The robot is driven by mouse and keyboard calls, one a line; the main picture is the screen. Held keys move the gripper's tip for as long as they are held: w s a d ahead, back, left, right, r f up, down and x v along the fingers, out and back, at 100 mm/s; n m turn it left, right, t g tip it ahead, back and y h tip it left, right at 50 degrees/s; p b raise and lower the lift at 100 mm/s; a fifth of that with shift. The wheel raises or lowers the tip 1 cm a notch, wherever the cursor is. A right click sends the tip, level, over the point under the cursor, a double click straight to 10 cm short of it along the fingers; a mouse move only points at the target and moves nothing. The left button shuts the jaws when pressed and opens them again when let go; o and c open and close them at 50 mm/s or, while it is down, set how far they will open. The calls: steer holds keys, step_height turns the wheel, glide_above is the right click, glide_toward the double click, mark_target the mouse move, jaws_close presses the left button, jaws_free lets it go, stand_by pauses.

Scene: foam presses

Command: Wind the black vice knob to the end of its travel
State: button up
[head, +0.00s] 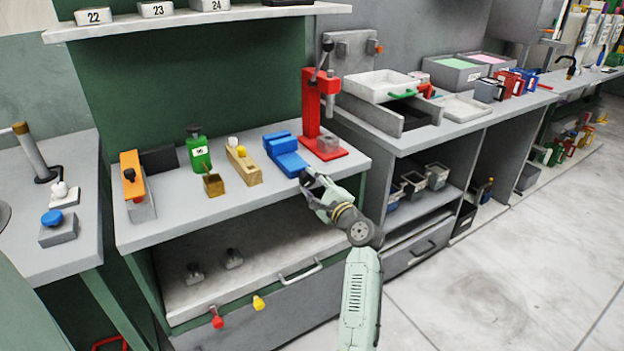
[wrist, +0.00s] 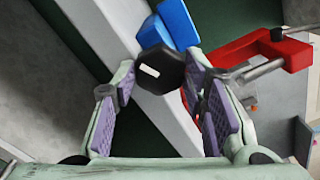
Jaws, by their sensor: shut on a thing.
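A blue vice (head: 288,160) sits near the front edge of the grey bench, left of a red press. In the wrist view the vice (wrist: 177,22) is at the top, behind its black knob. The black knob (wrist: 162,70) is many-sided, with a small white mark on its face. My gripper (head: 311,183) is at the bench's front edge, in front of the vice. In the wrist view its purple-padded fingers (wrist: 160,74) are shut on the knob, one on each side. In the head view the fingers mostly hide the knob.
The red press (head: 311,105) with a lever stands just right of the vice. A drawer (head: 285,300) lies below the bench. Clear floor lies at right.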

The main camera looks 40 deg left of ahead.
steer(key=m, duration=0.5)
steer(key=shift+m, duration=0.3)
stand_by(0.4)
steer(key=o, duration=1.1)
steer(key=shift+o, duration=0.2)
steer(key=shift+d, duration=0.15)
steer(key=v, duration=1.1)
steer(key=shift+s+d, duration=0.2)
steer(key=shift+d, duration=0.15)
